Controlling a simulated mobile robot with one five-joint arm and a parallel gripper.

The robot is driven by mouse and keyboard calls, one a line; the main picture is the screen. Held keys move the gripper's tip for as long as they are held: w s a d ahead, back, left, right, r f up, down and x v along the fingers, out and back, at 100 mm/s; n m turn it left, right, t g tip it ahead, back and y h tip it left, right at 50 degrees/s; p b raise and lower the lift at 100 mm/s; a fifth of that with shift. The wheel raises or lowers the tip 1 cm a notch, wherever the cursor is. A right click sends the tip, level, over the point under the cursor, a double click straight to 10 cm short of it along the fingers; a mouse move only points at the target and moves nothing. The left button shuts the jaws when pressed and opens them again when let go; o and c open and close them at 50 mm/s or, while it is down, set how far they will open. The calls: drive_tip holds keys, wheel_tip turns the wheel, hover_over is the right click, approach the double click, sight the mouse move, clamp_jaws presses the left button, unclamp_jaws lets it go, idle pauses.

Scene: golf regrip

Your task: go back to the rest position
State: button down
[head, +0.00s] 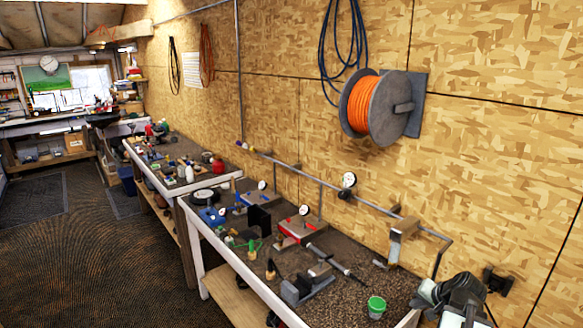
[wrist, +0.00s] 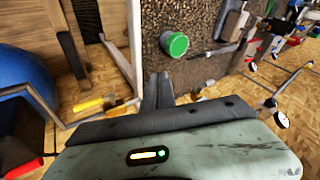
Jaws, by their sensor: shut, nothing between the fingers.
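My gripper (wrist: 158,82) shows in the wrist view with its two dark fingers together and nothing between them. It points toward the workbench edge, apart from the green cup (wrist: 175,45). In the head view, grey-green parts of my arm show at the lower right, past the near end of the workbench (head: 345,308). The green cup (head: 377,306) stands upright on the bench near that end. I cannot make out the fingers clearly in the head view.
A grey vise (head: 305,286) with a dark shaft (head: 338,262) lies left of the cup. Red (head: 296,232) and blue (head: 212,216) devices stand further along. A pipe rail (head: 375,208) runs along the wall. An orange hose reel (head: 378,108) hangs above. Floor (head: 90,250) is clear at left.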

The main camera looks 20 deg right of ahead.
drive_tip(key=w+a+f+n+g+y+b, duration=0.15)
drive_tip(key=w+a, duration=0.25)
drive_tip(key=a, duration=0.5)
drive_tip(key=w+a+f+n+y+b, duration=0.1)
drive_tip(key=w+a+f+n, duration=0.3)
drive_tip(key=a, duration=0.6)
drive_tip(key=w+a+n+g+y+b, duration=0.1)
drive_tip(key=w+a, duration=0.4)
drive_tip(key=a, duration=0.4)
drive_tip(key=s+a+f+n+g+b, duration=0.1)
drive_tip(key=a+f+n, duration=0.1)
drive_tip(key=a, duration=0.6)
drive_tip(key=s+a+f+n+g+b, duration=0.1)
drive_tip(key=a+f+n+g, duration=0.1)
drive_tip(key=a, duration=0.6)
drive_tip(key=s+h, duration=0.1)
drive_tip(key=s+g+h, duration=0.1)
drive_tip(key=s, duration=0.1)
drive_tip(key=s+f+h, duration=0.1)
drive_tip(key=shift+s+d+n+g, duration=0.15)
drive_tip(key=shift+d+n+g, duration=0.1)
drive_tip(key=shift+n+g, duration=0.1)
